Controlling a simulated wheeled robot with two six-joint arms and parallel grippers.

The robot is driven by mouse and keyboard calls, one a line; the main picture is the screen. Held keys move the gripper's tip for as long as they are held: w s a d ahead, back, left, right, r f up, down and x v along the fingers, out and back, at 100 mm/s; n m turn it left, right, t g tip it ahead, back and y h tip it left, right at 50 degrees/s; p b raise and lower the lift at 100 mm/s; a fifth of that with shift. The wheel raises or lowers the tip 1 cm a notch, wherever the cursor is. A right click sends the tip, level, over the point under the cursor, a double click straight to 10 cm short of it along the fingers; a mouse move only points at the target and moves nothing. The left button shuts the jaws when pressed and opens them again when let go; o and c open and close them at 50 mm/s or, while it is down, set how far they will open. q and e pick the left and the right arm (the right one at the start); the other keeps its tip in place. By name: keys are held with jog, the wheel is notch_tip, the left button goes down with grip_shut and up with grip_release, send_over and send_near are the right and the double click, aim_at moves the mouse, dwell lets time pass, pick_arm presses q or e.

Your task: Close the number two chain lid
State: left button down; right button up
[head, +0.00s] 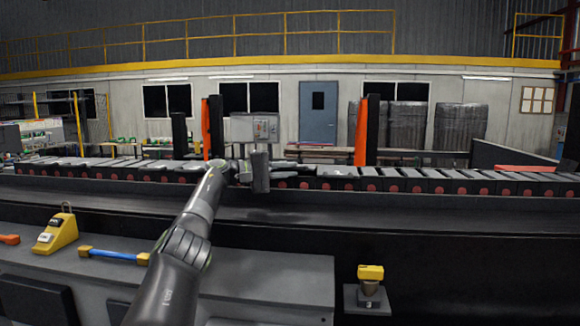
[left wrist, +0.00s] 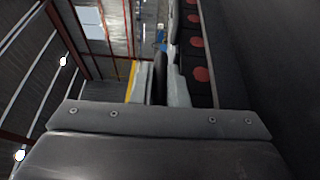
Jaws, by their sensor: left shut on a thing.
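A long drag chain (head: 420,180) runs across the head view, with grey lids on top and red discs along its near side. I cannot read numbers on the lids, so I cannot tell which is number two. My left gripper (head: 260,177) is at the chain, left of the middle, shut on a chain lid. The gripper hides that part of the chain, and the lid in its jaws is not clearly seen. The left wrist view shows the chain's side with red discs (left wrist: 201,74) beyond the gripper's grey body. My right gripper is not in view.
A grey bench (head: 270,275) in front holds a yellow block tool (head: 57,233) and a blue-handled bar (head: 112,256). A yellow-topped piece (head: 370,273) stands on a small stand at right. Orange posts (head: 361,130) rise behind the chain. The dark ledge before the chain is clear.

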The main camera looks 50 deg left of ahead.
pick_arm(q)
jog(key=shift+f+m+h+b, duration=0.3)
jog(key=shift+f+m+b, duration=0.4)
jog(key=shift+f+b, duration=0.9)
jog(key=shift+r+b, duration=0.25)
jog(key=shift+b, duration=0.3)
jog(key=shift+t, duration=0.3)
jog(key=shift+f, duration=0.1)
jog(key=c, duration=1.8)
grip_release()
jog(key=shift+c, duration=0.2)
jog(key=shift+o, duration=0.6)
jog(key=shift+w+f, duration=0.15)
